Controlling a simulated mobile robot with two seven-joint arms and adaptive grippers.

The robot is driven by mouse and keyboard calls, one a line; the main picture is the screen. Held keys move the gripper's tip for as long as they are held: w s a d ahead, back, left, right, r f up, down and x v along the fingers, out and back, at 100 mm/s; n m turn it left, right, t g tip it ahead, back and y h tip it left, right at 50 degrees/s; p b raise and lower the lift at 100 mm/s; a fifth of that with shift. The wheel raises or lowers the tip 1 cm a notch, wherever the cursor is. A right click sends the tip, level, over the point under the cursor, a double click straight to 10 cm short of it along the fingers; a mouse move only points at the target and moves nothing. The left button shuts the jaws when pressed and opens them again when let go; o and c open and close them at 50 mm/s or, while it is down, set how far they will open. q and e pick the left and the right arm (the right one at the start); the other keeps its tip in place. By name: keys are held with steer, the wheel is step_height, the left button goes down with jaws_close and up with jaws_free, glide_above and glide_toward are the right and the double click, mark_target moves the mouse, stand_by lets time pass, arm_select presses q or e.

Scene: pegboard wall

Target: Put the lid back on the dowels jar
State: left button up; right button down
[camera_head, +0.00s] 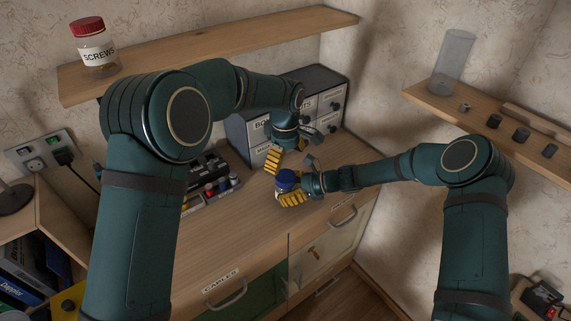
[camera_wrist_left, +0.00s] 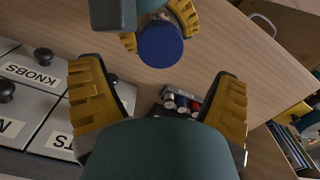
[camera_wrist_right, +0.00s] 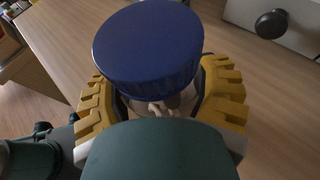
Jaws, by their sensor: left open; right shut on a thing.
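A small clear jar with a blue lid (camera_head: 286,176) on its top is held over the wooden worktop. Pale dowel-like pieces (camera_wrist_right: 168,106) show under the lid in the right wrist view. My right gripper (camera_head: 292,198) is shut around the jar's sides, below the lid. The lid covers the mouth; I cannot tell whether it is fully seated. My left gripper (camera_head: 276,160) is open and empty, above and just behind the lid, apart from it. The blue lid (camera_wrist_left: 160,44) shows beyond its fingers in the left wrist view. The jar's label is hidden.
A grey drawer cabinet (camera_head: 318,80) with labelled drawers stands behind the grippers. A tray of small items (camera_head: 213,187) lies left of them. A red-lidded SCREWS jar (camera_head: 93,50) is on the upper shelf. A clear cylinder (camera_head: 452,62) stands on the right shelf. The front worktop is clear.

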mark_target(285, 176)
arm_select(q)
steer(key=shift+r+n, duration=0.5)
steer(key=shift+r, duration=0.25)
steer(key=shift+f, duration=0.15)
steer(key=shift+f, duration=3.9)
steer(key=c, duration=1.3)
steer(key=shift+m, duration=1.7)
